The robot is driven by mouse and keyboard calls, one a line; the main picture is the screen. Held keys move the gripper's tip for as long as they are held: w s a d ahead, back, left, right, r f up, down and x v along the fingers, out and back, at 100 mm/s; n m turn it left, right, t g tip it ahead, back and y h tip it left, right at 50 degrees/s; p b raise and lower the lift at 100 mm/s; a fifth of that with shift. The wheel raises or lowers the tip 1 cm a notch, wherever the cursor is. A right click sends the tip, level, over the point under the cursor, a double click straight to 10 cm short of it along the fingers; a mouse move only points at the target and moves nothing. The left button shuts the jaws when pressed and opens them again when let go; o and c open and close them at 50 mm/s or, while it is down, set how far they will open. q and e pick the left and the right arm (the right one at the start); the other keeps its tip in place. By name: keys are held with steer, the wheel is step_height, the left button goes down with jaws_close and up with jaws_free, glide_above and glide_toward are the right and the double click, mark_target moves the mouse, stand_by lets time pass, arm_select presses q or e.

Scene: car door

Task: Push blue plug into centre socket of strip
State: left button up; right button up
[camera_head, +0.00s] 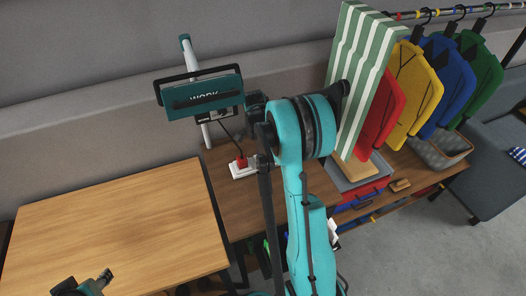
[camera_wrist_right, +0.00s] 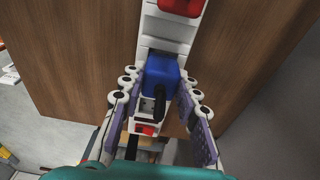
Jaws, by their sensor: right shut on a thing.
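The white power strip (camera_wrist_right: 172,28) runs down the middle of the right wrist view, with a red plug (camera_wrist_right: 180,6) at its far end and a small red part (camera_wrist_right: 147,129) at its near end. The blue plug (camera_wrist_right: 159,72) lies over the strip's middle, its dark cord end towards the camera. I cannot tell whether it is seated or just above the socket. My right gripper (camera_wrist_right: 158,84) is shut on the blue plug. In the head view the strip (camera_head: 243,173) shows beside my right arm; the blue plug is hidden there. My left gripper (camera_head: 104,278) is partly seen at bottom left, away from the strip.
The strip lies on a brown wooden table (camera_head: 225,190). A lighter table (camera_head: 120,230) on the left is clear. A teal "WORK" box (camera_head: 204,97) on a post stands behind the strip, with a dark cable near it. Clothes on a rail (camera_head: 440,75) hang at the right.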

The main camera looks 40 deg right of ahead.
steer(key=shift+f+b, duration=0.35)
steer(key=shift+f, duration=0.15)
steer(key=o, duration=1.2)
steer(key=shift+o, duration=0.2)
steer(key=shift+r, duration=0.1)
steer(key=r, duration=0.5)
steer(key=a+r, duration=0.1)
steer(key=r, duration=0.1)
steer(key=shift+w+r, duration=0.15)
steer(key=shift+r, duration=0.05)
